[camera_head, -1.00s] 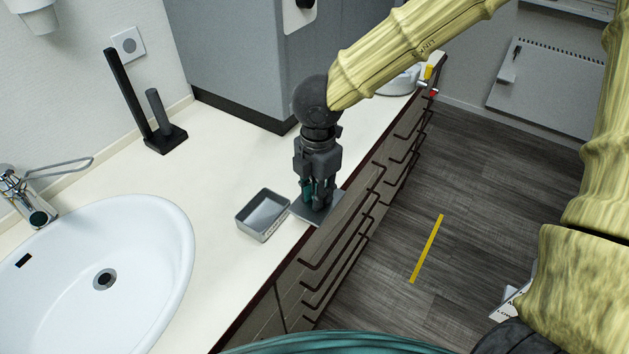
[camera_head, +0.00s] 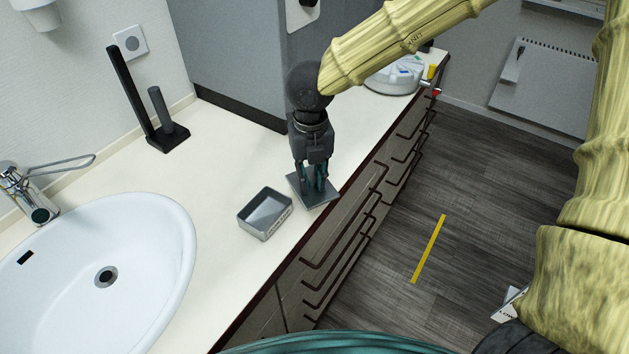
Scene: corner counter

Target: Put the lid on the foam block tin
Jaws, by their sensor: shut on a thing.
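The foam block tin (camera_head: 265,225) is a small open grey metal box on the white counter, near its front edge. Its inside looks grey and I cannot make out any foam block in it. The lid (camera_head: 319,199) is a flat grey square plate to the right of the tin, tilted a little. My gripper (camera_head: 315,187) points down and is shut on the lid from above, its fingers hiding part of the plate. The lid is apart from the tin, and it seems to be raised slightly above the counter.
A white sink (camera_head: 95,270) with a tap (camera_head: 28,195) lies to the left. A black upright stand (camera_head: 150,110) is at the back left, and a grey cabinet (camera_head: 225,60) stands behind my gripper. A white round device (camera_head: 395,78) is at the far right counter end.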

